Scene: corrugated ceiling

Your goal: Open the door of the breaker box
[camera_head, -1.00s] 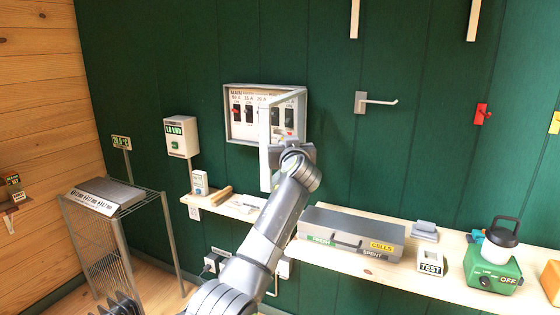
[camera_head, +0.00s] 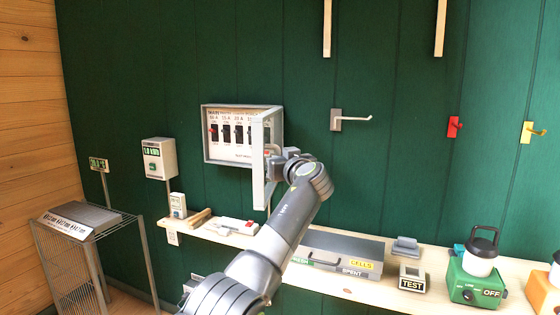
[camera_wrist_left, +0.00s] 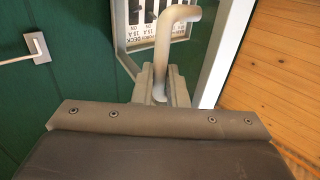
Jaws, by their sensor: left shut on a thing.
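The grey breaker box (camera_head: 204,135) hangs on the green wall, its labelled breakers showing. Its door (camera_head: 258,165) stands ajar, hinged on the box's right side and jutting out toward me. It hides the right part of the box. My left gripper (camera_head: 274,160) is at the door's outer edge. In the left wrist view, my left gripper's fingers (camera_wrist_left: 161,88) are shut around the lower end of a bent, pale handle (camera_wrist_left: 178,15). The door's white frame (camera_wrist_left: 222,55) shows just right of it. My right gripper is not in view.
Below the box, a wooden shelf (camera_head: 225,237) holds small items. A grey cells case (camera_head: 340,247) and green lantern (camera_head: 478,275) sit to the right. A wall hook (camera_head: 350,119) is right of the box. The wall between box and hook is clear.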

